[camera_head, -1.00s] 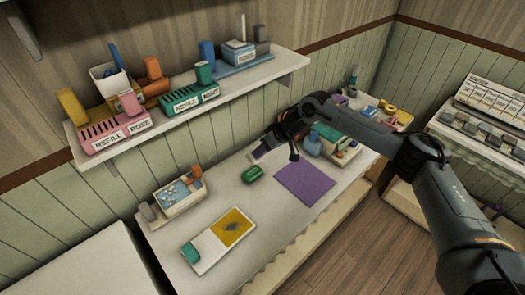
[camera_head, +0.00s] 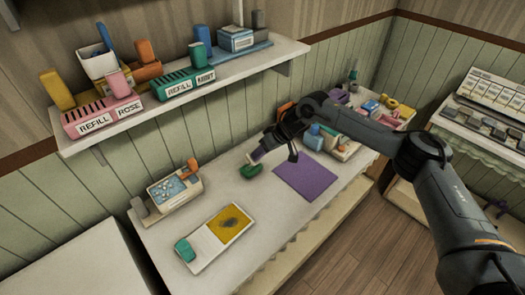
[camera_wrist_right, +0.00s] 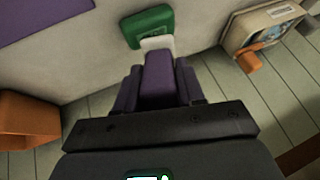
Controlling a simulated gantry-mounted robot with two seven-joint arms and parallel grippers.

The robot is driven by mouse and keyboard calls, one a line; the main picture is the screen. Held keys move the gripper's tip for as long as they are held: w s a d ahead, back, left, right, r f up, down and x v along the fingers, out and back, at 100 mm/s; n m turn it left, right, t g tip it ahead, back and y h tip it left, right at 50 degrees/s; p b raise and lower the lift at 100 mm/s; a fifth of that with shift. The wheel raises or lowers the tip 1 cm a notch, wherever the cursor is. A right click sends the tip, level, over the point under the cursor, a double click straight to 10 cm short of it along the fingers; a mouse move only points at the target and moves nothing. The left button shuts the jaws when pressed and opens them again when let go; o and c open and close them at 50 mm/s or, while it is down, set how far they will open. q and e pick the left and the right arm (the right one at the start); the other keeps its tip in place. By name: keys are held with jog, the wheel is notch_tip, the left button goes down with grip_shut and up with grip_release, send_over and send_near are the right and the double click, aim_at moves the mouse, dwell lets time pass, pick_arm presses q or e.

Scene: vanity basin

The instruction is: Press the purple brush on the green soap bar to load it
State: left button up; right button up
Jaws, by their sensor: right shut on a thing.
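The green soap bar (camera_head: 250,171) lies on the pale counter (camera_head: 275,225), left of the purple mat. It also shows at the top of the right wrist view (camera_wrist_right: 146,22). My right gripper (camera_head: 265,148) is shut on the purple brush (camera_wrist_right: 158,78). The brush's white bristle end (camera_wrist_right: 157,43) points at the soap and overlaps its near edge in the right wrist view. In the head view the brush tip is right at the bar; I cannot tell whether they touch. My left gripper is not in view.
The purple mat (camera_head: 306,180) lies flat to the right of the soap. A white tray with a yellow panel (camera_head: 205,257) lies at the front left. A beige box with blue contents (camera_head: 168,204) stands at the left. A wall shelf (camera_head: 130,125) holds refill boxes above.

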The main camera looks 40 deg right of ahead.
jog(key=shift+f, duration=0.3)
dwell(0.7)
jog(key=shift+f, duration=0.25)
dwell(0.4)
dwell(0.7)
jog(key=shift+f+p, duration=0.15)
jog(key=shift+p, duration=0.15)
dwell(0.6)
dwell(0.7)
jog(key=shift+r+p, duration=0.9)
jog(key=shift+p, duration=0.15)
notch_tip(320, 180, up, 5)
jog(key=p, duration=0.6)
jog(key=shift+r, duration=0.2)
